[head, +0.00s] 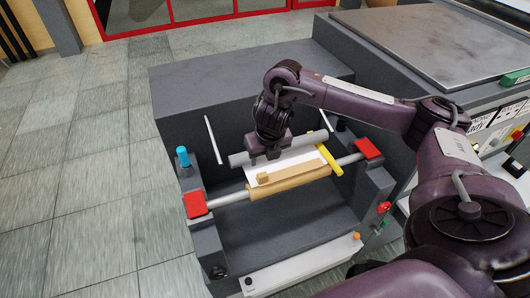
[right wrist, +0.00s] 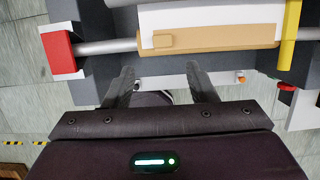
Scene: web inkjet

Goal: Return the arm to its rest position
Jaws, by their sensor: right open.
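My right arm reaches in from the right in the head view, and its right gripper (head: 264,157) is over the machine by the paper roll. In the right wrist view my right gripper (right wrist: 160,80) has its two dark fingers apart with nothing between them. The white paper web (right wrist: 210,20) and the tan roll (right wrist: 220,38) lie beyond the fingertips; I cannot tell whether they touch. The tan roll (head: 290,182) sits on a metal bar. My left gripper is not in view.
The grey machine (head: 230,85) has red blocks (head: 195,204) at the bar ends, a yellow lever (head: 329,160) and a cyan knob (head: 183,157). A large grey cabinet (head: 440,45) stands at the right. Tiled floor (head: 80,170) is clear at the left.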

